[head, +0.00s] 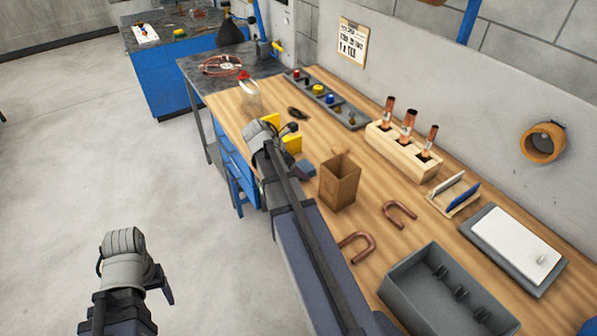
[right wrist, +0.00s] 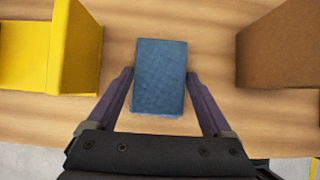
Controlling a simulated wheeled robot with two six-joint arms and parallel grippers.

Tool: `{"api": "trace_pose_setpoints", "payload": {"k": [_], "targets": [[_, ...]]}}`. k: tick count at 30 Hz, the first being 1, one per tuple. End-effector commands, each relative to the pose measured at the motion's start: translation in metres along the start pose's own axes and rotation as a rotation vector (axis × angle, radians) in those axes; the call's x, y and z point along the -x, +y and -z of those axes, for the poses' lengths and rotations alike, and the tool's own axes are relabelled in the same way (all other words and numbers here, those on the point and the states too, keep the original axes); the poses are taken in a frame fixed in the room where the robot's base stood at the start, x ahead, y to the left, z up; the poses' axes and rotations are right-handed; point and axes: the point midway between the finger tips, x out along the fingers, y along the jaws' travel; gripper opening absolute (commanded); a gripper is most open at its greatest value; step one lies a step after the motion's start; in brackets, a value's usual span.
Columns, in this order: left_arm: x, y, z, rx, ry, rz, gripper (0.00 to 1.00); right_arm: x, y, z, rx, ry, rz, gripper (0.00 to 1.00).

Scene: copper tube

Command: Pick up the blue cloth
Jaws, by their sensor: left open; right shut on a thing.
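The blue cloth (right wrist: 160,77) is a folded, flat rectangle on the wooden worktop, between the fingers of my right gripper (right wrist: 160,90) in the right wrist view. That gripper is shut on it from both sides. In the head view part of the blue cloth (head: 307,168) shows just right of my right arm, which hides the rest and the fingers. Any gap between cloth and worktop cannot be told. My left gripper (head: 132,270) is open and empty over the floor, at the lower left of the head view, well away from the bench.
A yellow holder (right wrist: 60,50) stands left of the cloth and a brown open box (head: 340,182) right of it, both close. Bent copper tubes (head: 399,214), a grey bin (head: 440,285) and a wooden tube stand (head: 402,150) lie farther along the bench.

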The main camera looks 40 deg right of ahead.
Motion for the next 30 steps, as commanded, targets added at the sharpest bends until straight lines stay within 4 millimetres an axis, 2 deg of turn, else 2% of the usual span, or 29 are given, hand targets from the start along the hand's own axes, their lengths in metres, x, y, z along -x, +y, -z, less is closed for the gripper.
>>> {"api": "trace_pose_setpoints", "payload": {"k": [1,3,11,17,23,30], "targets": [[0.000,0.000,0.000,0.000,0.000,0.000,0.68,0.000,0.000,0.000,0.000,0.000,0.000,0.37],[0.000,0.000,0.000,0.000,0.000,0.000,0.68,0.000,0.000,0.000,0.000,0.000,0.000,0.30],[0.001,0.000,0.000,0.000,0.000,0.000,0.68,0.001,0.000,0.000,0.000,0.000,0.000,0.30],[0.011,-0.001,-0.001,0.000,0.000,0.000,0.68,0.010,0.000,-0.006,0.000,0.000,0.000,0.30],[0.036,-0.003,-0.002,0.000,0.000,0.000,0.68,0.030,0.000,-0.019,0.000,0.000,0.000,0.30],[0.074,-0.007,-0.004,0.000,0.000,0.000,0.68,0.063,0.000,-0.040,0.000,0.000,0.000,0.30]]}}
